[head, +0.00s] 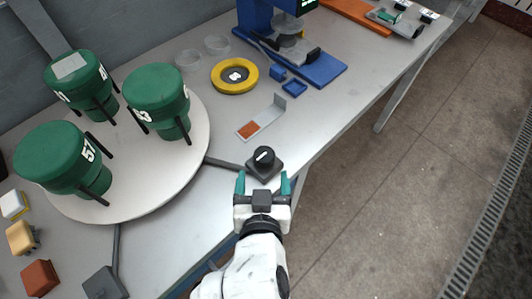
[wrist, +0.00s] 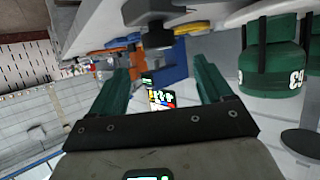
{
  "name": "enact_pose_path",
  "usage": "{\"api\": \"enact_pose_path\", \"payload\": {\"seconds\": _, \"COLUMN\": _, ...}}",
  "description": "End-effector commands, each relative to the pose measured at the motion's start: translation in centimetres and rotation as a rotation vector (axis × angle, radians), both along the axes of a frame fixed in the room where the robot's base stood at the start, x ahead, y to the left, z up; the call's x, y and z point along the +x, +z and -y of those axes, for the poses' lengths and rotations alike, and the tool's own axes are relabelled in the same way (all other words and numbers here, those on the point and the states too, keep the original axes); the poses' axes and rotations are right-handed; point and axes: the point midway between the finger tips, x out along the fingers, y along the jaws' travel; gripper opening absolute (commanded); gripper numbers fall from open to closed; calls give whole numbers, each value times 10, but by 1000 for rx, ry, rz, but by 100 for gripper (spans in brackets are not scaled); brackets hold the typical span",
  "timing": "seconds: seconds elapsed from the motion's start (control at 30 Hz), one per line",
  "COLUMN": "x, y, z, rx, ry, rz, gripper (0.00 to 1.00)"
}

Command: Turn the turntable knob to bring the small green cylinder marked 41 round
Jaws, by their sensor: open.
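The turntable (head: 150,205) is a pale round disc at the left of the head view, bearing three green cylinders. The back-left cylinder (head: 88,88) has a mark that seems to end in 1, only partly readable. The right cylinder (head: 160,100) has a mark ending in 3. The front-left cylinder (head: 50,160) has a mark starting with 5. The black knob (head: 264,155), with a white line on top, sits on a dark square base at the table's front edge. My gripper (head: 263,182) is open and empty just in front of the knob, its teal fingers apart. The knob (wrist: 156,36) shows beyond the fingers (wrist: 162,85) in the wrist view.
A bracket with an orange-brown patch (head: 249,130), a yellow ring (head: 235,76) and a blue stand (head: 318,70) lie behind the knob. Small blocks (head: 22,238) and a dark box (head: 104,283) are at lower left. Open floor (head: 400,190) lies right of the table.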

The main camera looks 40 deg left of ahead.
Motion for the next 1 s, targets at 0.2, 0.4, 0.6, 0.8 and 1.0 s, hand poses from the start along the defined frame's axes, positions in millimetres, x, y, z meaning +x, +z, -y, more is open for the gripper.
{"api": "enact_pose_path", "payload": {"seconds": 0.2, "x": 29, "y": -14, "z": -22, "rx": -4, "ry": -3, "rz": 2, "gripper": 79}}
{"api": "enact_pose_path", "payload": {"seconds": 0.4, "x": 53, "y": -27, "z": -41, "rx": -5, "ry": -3, "rz": 0, "gripper": 79}}
{"api": "enact_pose_path", "payload": {"seconds": 0.6, "x": 65, "y": -35, "z": -53, "rx": -4, "ry": -2, "rz": -2, "gripper": 79}}
{"api": "enact_pose_path", "payload": {"seconds": 0.8, "x": 68, "y": -37, "z": -55, "rx": -3, "ry": -4, "rz": -3, "gripper": 79}}
{"api": "enact_pose_path", "payload": {"seconds": 1.0, "x": 68, "y": -37, "z": -55, "rx": -3, "ry": -4, "rz": -3, "gripper": 77}}
